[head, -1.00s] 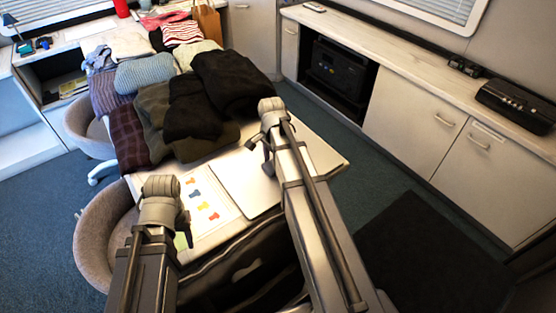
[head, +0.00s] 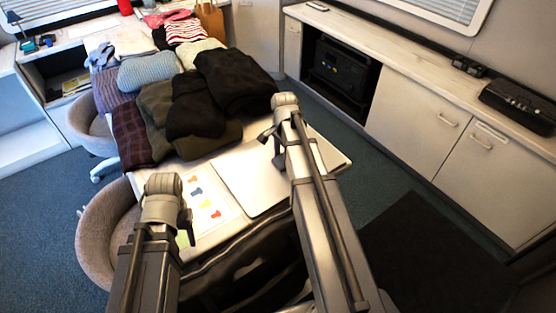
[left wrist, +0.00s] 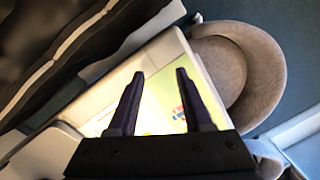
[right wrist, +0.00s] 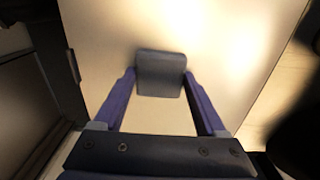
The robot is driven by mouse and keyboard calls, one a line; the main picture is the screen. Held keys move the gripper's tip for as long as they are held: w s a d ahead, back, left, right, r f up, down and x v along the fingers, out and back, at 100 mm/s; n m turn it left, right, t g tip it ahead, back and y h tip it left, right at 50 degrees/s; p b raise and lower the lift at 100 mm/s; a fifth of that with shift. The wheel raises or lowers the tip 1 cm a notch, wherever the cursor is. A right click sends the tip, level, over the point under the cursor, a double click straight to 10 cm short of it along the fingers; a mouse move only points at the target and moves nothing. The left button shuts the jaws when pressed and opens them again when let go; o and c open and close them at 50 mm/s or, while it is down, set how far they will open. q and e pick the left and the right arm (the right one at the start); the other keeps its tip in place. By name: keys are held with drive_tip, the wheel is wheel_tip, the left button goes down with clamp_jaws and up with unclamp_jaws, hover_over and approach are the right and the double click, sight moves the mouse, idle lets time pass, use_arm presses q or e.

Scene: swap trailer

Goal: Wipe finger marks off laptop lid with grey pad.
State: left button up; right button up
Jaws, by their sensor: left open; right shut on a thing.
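The closed laptop's pale lid (head: 246,178) lies flat on the table, partly hidden by my right arm. It fills much of the right wrist view (right wrist: 100,35), with a bright glare. My right gripper (head: 272,145) is over the lid's far right part. In the right wrist view it is shut on the grey pad (right wrist: 161,75), which appears to lie against the lid; contact is hard to confirm. I cannot make out finger marks. My left gripper (left wrist: 160,75) is open and empty above the table's near left end, by a sheet with coloured shapes (head: 207,205).
Folded clothes (head: 205,105) are piled just beyond the laptop. A dark bag (head: 245,265) lies at the near side of the table. A round chair (head: 100,235) stands at left. Counter cabinets (head: 415,105) line the right, with open floor between.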

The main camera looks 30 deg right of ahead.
drive_tip(key=shift+d, duration=0.1)
use_arm(q)
wheel_tip(320, 180, up, 6)
drive_tip(key=p, duration=0.6)
use_arm(e)
wheel_tip(320, 180, up, 6)
use_arm(q)
wheel_tip(320, 180, up, 3)
drive_tip(key=p, duration=0.3)
use_arm(e)
wheel_tip(320, 180, up, 3)
idle(0.5)
